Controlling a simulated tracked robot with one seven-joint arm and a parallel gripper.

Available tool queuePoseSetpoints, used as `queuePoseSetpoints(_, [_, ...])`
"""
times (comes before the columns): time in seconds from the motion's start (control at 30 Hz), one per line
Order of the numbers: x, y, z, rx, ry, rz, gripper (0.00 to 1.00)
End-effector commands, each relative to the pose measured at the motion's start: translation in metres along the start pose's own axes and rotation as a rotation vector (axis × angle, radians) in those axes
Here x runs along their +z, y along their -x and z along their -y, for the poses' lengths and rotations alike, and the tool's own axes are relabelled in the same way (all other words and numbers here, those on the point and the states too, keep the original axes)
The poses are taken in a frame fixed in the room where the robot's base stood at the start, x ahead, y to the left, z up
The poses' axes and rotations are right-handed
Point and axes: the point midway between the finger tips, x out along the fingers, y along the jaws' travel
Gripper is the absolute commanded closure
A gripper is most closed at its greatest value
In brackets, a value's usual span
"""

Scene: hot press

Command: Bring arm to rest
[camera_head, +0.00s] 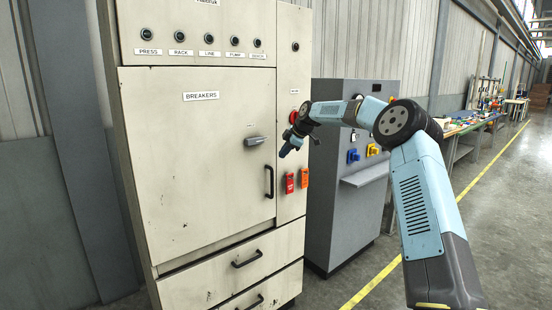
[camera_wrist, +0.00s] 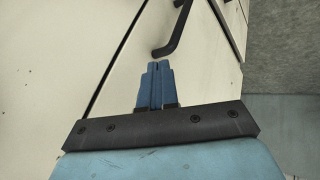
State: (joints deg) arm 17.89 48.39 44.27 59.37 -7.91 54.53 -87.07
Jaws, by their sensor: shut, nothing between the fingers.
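My gripper (camera_head: 286,151) is in the head view, in front of the right side of a beige breaker cabinet (camera_head: 190,150), at the end of my raised, bent arm. In the wrist view its blue fingers (camera_wrist: 156,76) are together with nothing between them. A black door handle (camera_head: 269,181) is below and left of the gripper in the head view. A black handle (camera_wrist: 174,30) also shows just beyond the fingertips in the wrist view. I cannot tell whether the fingertips touch it; they look apart in the head view. The breakers door is closed.
A grey lever (camera_head: 255,141) sits on the door. A grey console (camera_head: 350,210) with a ledge stands behind my arm. A cluttered workbench (camera_head: 460,128) is at the back right. The floor at right is clear.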

Motion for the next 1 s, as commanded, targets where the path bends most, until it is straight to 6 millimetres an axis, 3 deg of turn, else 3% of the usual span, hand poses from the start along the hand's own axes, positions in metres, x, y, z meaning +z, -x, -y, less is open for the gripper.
queuePoseSetpoints(0.3, [0.002, 0.048, -0.008, -0.003, 0.006, -0.001, 1.0])
queuePoseSetpoints(0.57, [-0.002, 0.064, -0.006, -0.008, 0.003, 0.008, 1.0])
queuePoseSetpoints(0.77, [-0.036, 0.083, 0.018, -0.025, -0.039, 0.073, 1.0])
queuePoseSetpoints(1.0, [-0.075, 0.117, 0.065, -0.031, -0.146, 0.184, 1.0])
